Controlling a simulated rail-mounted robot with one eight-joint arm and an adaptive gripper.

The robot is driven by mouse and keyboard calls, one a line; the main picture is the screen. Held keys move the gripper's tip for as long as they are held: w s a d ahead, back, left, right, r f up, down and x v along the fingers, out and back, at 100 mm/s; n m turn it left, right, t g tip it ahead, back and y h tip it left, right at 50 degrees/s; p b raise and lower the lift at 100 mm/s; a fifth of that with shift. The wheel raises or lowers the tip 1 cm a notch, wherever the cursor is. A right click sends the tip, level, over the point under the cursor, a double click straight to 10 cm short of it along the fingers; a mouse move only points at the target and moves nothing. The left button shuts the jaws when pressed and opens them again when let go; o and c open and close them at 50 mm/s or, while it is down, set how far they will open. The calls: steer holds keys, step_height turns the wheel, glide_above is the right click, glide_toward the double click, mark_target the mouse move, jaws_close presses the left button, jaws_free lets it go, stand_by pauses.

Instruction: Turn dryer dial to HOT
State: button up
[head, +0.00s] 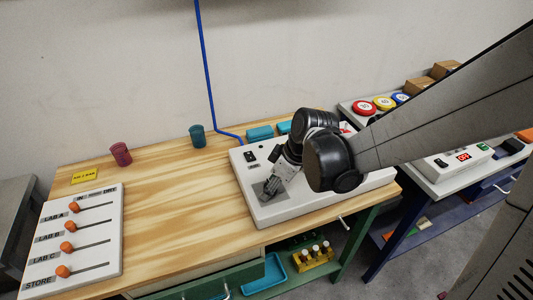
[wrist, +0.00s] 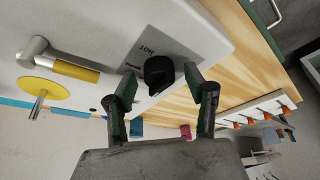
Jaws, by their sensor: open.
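The dryer (head: 240,165) is a white box on the right part of the wooden table, and its white top face (wrist: 100,25) fills the upper left of the wrist view. The black dial (wrist: 158,73) stands on that face near its edge. The word HOT is printed beside the dial, with another small label close by that is hard to read. My gripper (wrist: 161,80) is open, with its two fingers on either side of the dial; I cannot tell whether they touch it. In the head view my gripper (head: 272,188) is over the dryer's front left part and hides the dial.
On the dryer face are a metal lever with a yellow grip (wrist: 75,70) and a yellow disc (wrist: 43,88). A slider board (head: 75,240) with orange knobs lies at the table's left. Red (head: 121,154) and teal (head: 197,136) cups stand at the back. The middle tabletop is clear.

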steer(key=shift+c, duration=0.2)
steer(key=c, duration=1.1)
